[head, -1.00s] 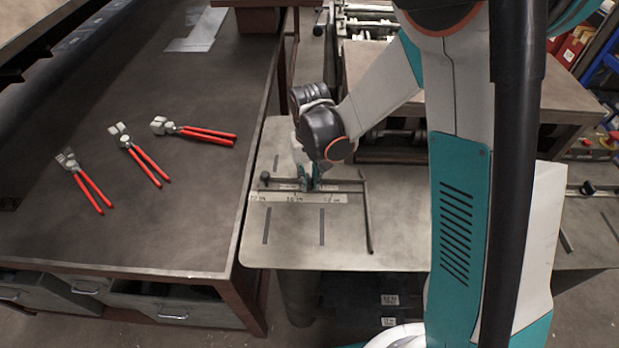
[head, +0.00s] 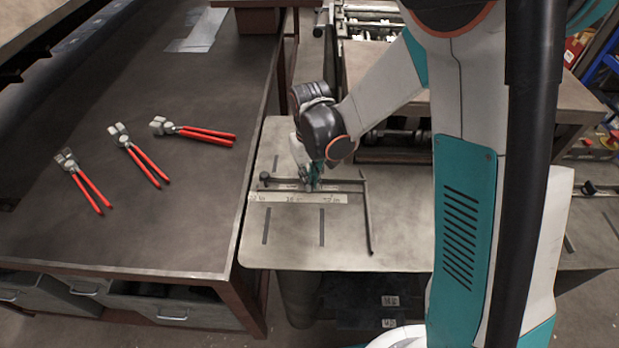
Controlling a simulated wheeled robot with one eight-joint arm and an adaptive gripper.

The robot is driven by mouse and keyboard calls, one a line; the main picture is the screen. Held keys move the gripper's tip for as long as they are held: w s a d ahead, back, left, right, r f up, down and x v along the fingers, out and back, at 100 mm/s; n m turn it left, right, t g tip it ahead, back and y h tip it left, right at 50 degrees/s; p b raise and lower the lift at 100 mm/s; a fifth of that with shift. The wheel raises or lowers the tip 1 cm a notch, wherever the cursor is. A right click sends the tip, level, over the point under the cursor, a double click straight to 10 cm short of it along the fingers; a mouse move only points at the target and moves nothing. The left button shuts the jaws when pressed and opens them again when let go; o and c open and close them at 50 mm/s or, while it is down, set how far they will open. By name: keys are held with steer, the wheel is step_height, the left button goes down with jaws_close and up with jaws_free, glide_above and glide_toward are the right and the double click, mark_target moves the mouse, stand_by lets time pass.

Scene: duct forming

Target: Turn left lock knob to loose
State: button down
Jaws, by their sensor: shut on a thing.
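A flat metal plate (head: 290,240) carries a dark gauge bar (head: 348,182) with a pale ruler strip (head: 275,198) in front of it. A small round black knob (head: 265,177) stands at the bar's left end, uncovered and apart from my gripper. My gripper (head: 313,185) points down at the middle of the bar, right of that knob. Its teal fingers are shut on a small part at the bar. The fingers and wrist hide most of that part, so I cannot tell its shape or how it is turned.
A dark workbench (head: 150,235) stands on the left, its edge close beside the plate. Three red-handled pliers (head: 90,190) lie on it. A thin rod (head: 368,225) runs forward from the bar's right end.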

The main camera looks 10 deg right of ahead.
steer(key=n, duration=0.3)
steer(key=n+b, duration=0.1)
steer(key=n, duration=0.2)
steer(key=shift+w+d, duration=0.15)
steer(key=shift+d, duration=0.05)
steer(key=n, duration=0.3)
steer(key=n+b, duration=0.1)
steer(key=n, duration=0.2)
steer(key=shift+w+d+n, duration=0.1)
steer(key=shift+w+n, duration=0.1)
steer(key=shift+n, duration=0.2)
steer(key=shift+b, duration=0.3)
steer(key=c, duration=2)
jaws_free()
steer(key=shift+r, duration=0.15)
step_height(320, 180, up, 12)
